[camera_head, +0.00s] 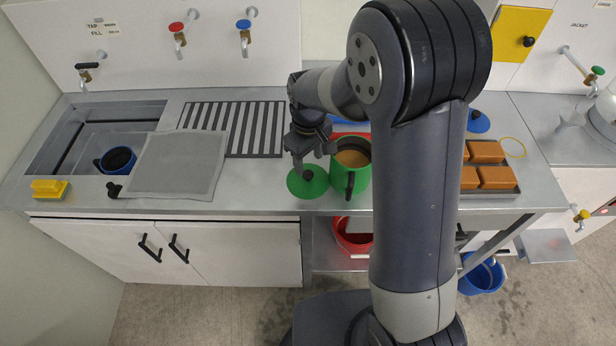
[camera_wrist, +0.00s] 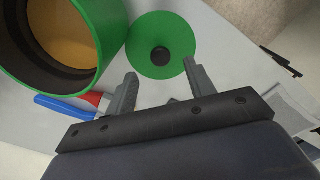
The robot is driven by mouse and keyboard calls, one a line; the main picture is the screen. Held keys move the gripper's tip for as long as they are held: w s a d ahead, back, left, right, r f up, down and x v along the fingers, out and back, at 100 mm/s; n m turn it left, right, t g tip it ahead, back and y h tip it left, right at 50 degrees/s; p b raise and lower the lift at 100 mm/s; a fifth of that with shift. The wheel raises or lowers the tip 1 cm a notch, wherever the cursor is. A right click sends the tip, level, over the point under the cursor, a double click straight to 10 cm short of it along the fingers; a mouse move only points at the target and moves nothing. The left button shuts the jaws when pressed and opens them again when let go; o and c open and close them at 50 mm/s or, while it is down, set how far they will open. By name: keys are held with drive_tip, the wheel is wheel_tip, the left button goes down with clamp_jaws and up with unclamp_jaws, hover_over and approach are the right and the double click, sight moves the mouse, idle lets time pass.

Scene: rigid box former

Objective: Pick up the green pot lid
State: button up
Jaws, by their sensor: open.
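The green pot lid (camera_head: 308,182) lies flat on the steel counter, a round green disc with a black knob at its centre. It also shows in the wrist view (camera_wrist: 170,33), ahead of my fingers. My gripper (camera_head: 309,160) is above the counter near the lid, pointing down. In the wrist view its two fingers (camera_wrist: 160,88) are apart with nothing between them, and the lid's knob lies just beyond the fingertips. The green pot (camera_head: 361,181) stands right beside the lid, filled with something orange-brown; its rim shows in the wrist view (camera_wrist: 114,30).
A tray with several orange-brown blocks (camera_head: 497,177) is on the right, partly behind my arm. A red and blue object (camera_wrist: 68,108) lies near the pot.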

sight(308, 173)
drive_tip(key=shift+a+f+p, duration=0.1)
drive_tip(key=shift+f+p, duration=0.6)
drive_tip(key=shift+f, duration=1.85)
drive_tip(key=shift+c, duration=0.3)
drive_tip(key=c, duration=1)
